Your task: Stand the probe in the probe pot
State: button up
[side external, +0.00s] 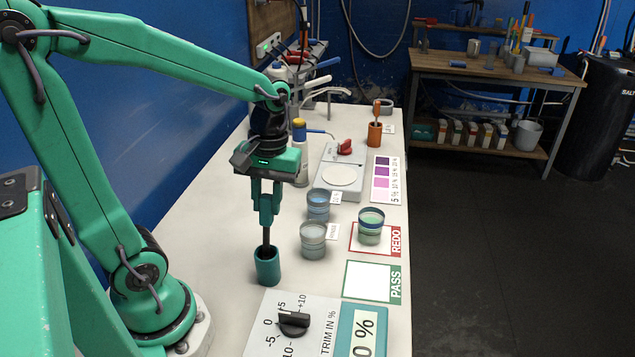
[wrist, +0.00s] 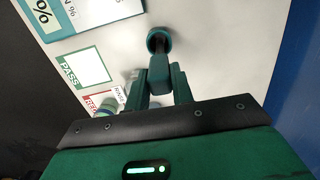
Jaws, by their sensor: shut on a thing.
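My gripper (side external: 267,217) is shut on the probe (side external: 267,238), a thin dark rod that points straight down. The teal probe pot (side external: 267,268) stands upright on the bench directly below it. The probe's lower end reaches the pot's mouth and seems to pass inside the rim; how deep it sits is hidden. In the wrist view my gripper (wrist: 167,82) has its fingers close together, with the round pot (wrist: 158,36) just beyond the fingertips and the dark rod between them.
A trim panel (side external: 290,325) with a black knob lies in front of the pot. Cups (side external: 312,240) stand to the right, one on the REDO card (side external: 385,248). The white PASS card (side external: 370,281) is empty. A scale (side external: 341,178) and an orange pot (side external: 375,134) stand farther back.

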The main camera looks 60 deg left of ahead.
aim_at(268, 212)
jog(key=shift+s+f, duration=0.1)
jog(key=shift+f, duration=1.4)
jog(key=o, duration=1.1)
jog(key=shift+c, duration=0.2)
jog(key=shift+w+r, duration=0.25)
jog(key=shift+r, duration=1.7)
jog(key=shift+w+r, duration=0.2)
jog(key=shift+r, duration=1.7)
